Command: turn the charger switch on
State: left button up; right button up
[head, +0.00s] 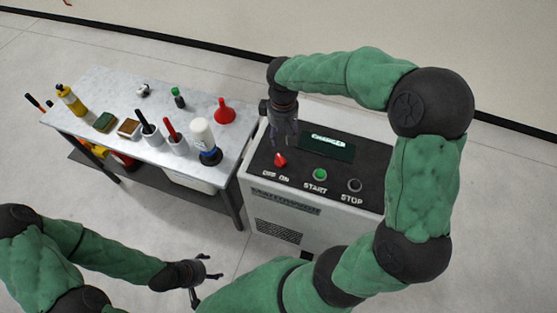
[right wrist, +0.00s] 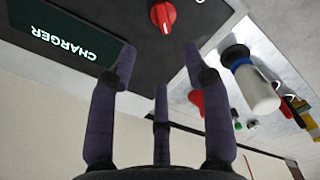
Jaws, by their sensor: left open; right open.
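The charger (head: 345,215) is a pale cabinet with a dark sloping top panel. Its red rotary switch (head: 280,160) sits at the panel's left, above the OFF and ON labels. My right gripper (head: 287,137) is open and empty over the panel, just behind the switch. In the right wrist view its dark fingers (right wrist: 160,60) are spread, with the switch beyond their tips and not between them. My left gripper (head: 208,272) is open and empty, low at the front.
A table (head: 100,95) stands close on the left, bearing a white bottle (head: 201,135), a red funnel (head: 225,112) and several other items.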

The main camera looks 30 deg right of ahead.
aim_at(280, 160)
pick_arm(q)
notch_tip(280, 160, down, 9)
jog(key=b, duration=0.7)
jog(key=shift+f+b, duration=0.15)
jog(key=shift+b, duration=0.25)
pick_arm(e)
jog(key=f+m, duration=0.1)
jog(key=f, duration=0.2)
jog(key=f+m, duration=0.1)
jog(key=f, duration=0.3)
jog(key=f+m, duration=0.1)
jog(key=f, duration=0.3)
jog(key=shift+s+f+m, duration=0.1)
jog(key=shift+s+m, duration=0.2)
